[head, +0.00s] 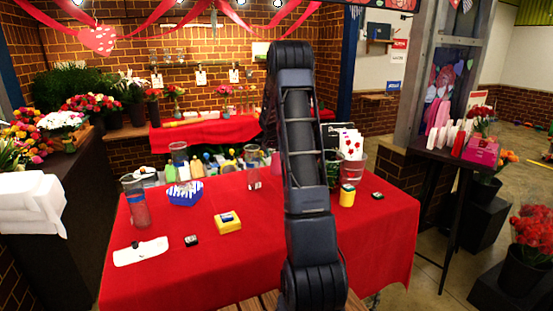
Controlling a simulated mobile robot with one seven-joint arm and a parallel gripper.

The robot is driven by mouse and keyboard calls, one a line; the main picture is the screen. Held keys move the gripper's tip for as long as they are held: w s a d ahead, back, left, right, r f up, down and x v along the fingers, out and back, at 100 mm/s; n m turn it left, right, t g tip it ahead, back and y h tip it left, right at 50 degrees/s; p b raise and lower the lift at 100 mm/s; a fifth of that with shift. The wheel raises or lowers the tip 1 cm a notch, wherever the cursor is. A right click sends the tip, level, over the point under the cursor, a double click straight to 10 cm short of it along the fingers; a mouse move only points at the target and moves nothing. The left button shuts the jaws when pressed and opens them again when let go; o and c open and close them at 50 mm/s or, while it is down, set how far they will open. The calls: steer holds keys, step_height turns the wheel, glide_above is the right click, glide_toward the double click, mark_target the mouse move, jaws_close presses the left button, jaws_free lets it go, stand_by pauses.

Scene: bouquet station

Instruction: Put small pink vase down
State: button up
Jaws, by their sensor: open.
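I cannot pick out a small pink vase with certainty. A tall clear glass cylinder with a reddish-pink lower part (138,208) stands upright at the left of the red-covered table (260,262). A pinkish see-through container (354,172) stands at the table's back right, with white cards bearing red marks in or behind it. A clear glass vase (252,168) stands near the back middle. My arm rises through the middle of the head view and bends away at the top. My gripper does not show; the arm hides part of the table behind it.
A blue patterned box (185,193), a yellow box (228,222), a white cloth (141,251) and a small dark item (191,240) lie on the table. A yellow container (347,195) stands right of my arm.

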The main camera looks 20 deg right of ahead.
steer(key=v, duration=1)
steer(key=s+a+r+n, duration=0.1)
steer(key=s+a+r, duration=0.3)
steer(key=s, duration=0.3)
steer(key=s+a+r+n+y, duration=0.1)
steer(key=s+a+r+n, duration=0.1)
steer(key=s+a+r, duration=0.35)
steer(key=s+a+r+n, duration=0.1)
steer(key=s+a+r, duration=0.1)
steer(key=s, duration=0.7)
steer(key=s+a+f+n+y, duration=0.1)
steer(key=s+a, duration=0.3)
steer(key=s, duration=0.9)
steer(key=s+a+f+n+t+y, duration=0.1)
steer(key=s+a+n, duration=0.3)
steer(key=s, duration=0.9)
steer(key=shift+s+a+f, duration=0.2)
steer(key=shift+a+f, duration=0.15)
steer(key=shift+a, duration=0.1)
